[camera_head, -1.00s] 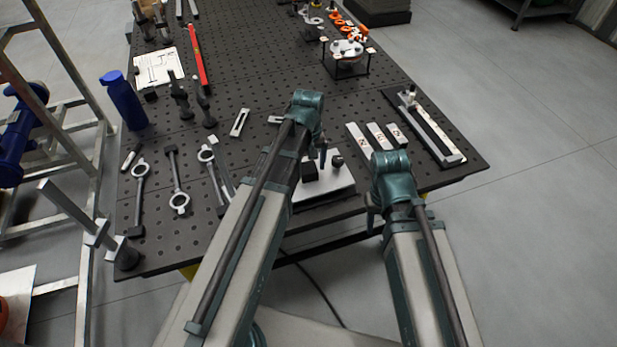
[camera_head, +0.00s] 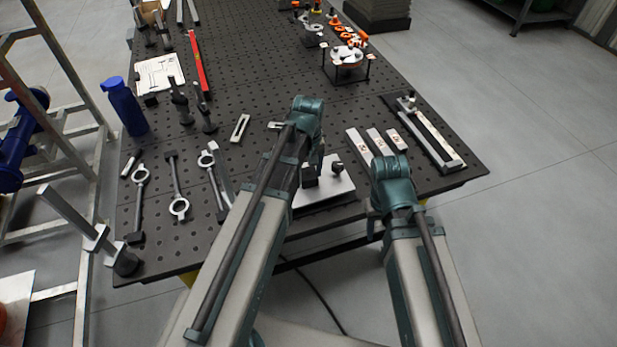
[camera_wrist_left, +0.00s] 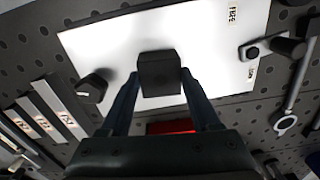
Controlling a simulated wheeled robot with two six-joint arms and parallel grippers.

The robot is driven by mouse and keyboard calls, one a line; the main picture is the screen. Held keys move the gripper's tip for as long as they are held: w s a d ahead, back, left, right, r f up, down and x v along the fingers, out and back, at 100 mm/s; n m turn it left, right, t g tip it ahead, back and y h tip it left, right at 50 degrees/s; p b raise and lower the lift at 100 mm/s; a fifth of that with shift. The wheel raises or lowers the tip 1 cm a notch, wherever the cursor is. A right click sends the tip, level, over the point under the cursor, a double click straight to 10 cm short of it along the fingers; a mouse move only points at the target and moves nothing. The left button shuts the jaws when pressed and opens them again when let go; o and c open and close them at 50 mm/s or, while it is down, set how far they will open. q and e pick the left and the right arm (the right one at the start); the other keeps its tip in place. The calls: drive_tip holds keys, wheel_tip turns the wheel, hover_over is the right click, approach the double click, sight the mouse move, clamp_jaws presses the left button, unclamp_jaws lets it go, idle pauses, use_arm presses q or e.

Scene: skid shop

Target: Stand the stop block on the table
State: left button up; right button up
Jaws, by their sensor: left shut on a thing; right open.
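A small dark block (camera_wrist_left: 158,73), which looks like the stop block, is between the fingertips of my left gripper (camera_wrist_left: 160,85) in the left wrist view. The gripper is shut on it, over a white plate (camera_wrist_left: 100,42) on the table. I cannot tell whether the block touches the plate. In the head view the block (camera_head: 310,179) shows beside my left gripper (camera_head: 318,162), partly hidden by my arm. The plate (camera_head: 318,196) lies at the near table edge. My right gripper (camera_head: 373,226) is open and empty, low in front of the table edge.
The black perforated table (camera_head: 275,85) has some bare room in its middle. A dark knob (camera_head: 337,168) is on the plate. Labelled bars (camera_head: 378,142) and a long fixture (camera_head: 432,133) lie to the right. Rod-like parts (camera_head: 176,185) and a blue bottle (camera_head: 125,106) are at left.

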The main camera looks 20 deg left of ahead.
sight(308, 173)
use_arm(q)
drive_tip(key=shift+r, duration=0.1)
drive_tip(key=shift+r+p, duration=0.2)
drive_tip(key=shift+p, duration=0.1)
clamp_jaws()
wheel_tip(308, 173, up, 6)
drive_tip(key=p, duration=0.5)
drive_tip(key=shift+f+p, duration=0.2)
drive_tip(key=shift+p, duration=0.1)
drive_tip(key=shift+f, duration=0.1)
